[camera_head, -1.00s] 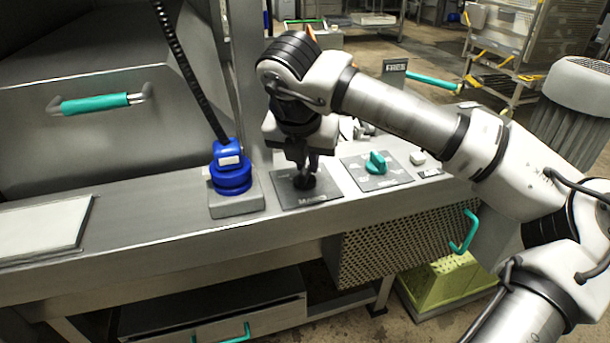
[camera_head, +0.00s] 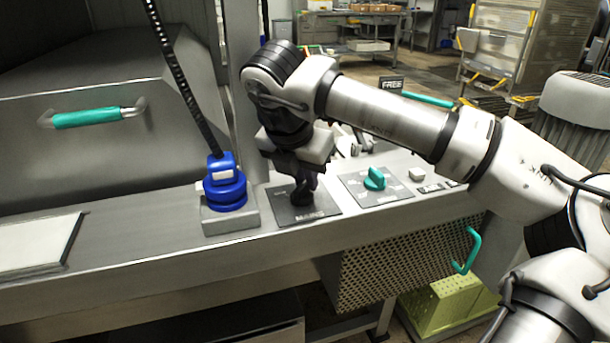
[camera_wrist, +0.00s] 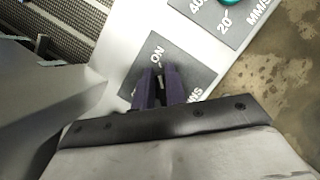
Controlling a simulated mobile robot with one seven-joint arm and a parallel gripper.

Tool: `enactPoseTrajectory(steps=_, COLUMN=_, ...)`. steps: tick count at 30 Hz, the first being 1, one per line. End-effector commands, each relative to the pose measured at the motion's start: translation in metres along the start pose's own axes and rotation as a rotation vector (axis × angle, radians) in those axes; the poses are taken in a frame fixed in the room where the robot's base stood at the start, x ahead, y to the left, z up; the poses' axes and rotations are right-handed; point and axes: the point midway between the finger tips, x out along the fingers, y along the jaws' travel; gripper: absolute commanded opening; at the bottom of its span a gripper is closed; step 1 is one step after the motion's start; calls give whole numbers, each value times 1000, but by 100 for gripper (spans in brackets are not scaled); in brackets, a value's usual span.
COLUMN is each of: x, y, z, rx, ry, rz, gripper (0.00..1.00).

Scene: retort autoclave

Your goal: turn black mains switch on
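The black mains switch (camera_head: 299,206) stands on a dark plate marked MAINS (camera_head: 325,205), set in the steel ledge. My gripper (camera_head: 301,187) is down over the switch, its fingers close together around it and hiding most of it. In the wrist view, my gripper (camera_wrist: 158,82) shows two dark fingers with a narrow gap and a small pale mark between them, over the dark plate (camera_wrist: 190,72). The word ON is just beyond the fingertips. The exact angle of the switch is mostly hidden.
A teal-handled door (camera_head: 90,117) is at the left, and a perforated panel (camera_head: 400,262) is below the ledge.

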Motion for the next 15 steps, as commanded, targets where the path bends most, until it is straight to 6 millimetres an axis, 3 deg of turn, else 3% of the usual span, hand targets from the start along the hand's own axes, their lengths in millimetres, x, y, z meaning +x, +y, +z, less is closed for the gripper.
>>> enactPoseTrajectory(steps=1, x=0, y=0, z=0, rx=-1, ry=1, rz=0, gripper=19)
enactPoseTrajectory(steps=5, x=0, y=0, z=0, rx=-1, ry=0, rz=0, gripper=35)
enactPoseTrajectory(steps=15, x=-4, y=0, z=0, rx=0, ry=-2, rz=0, gripper=35)
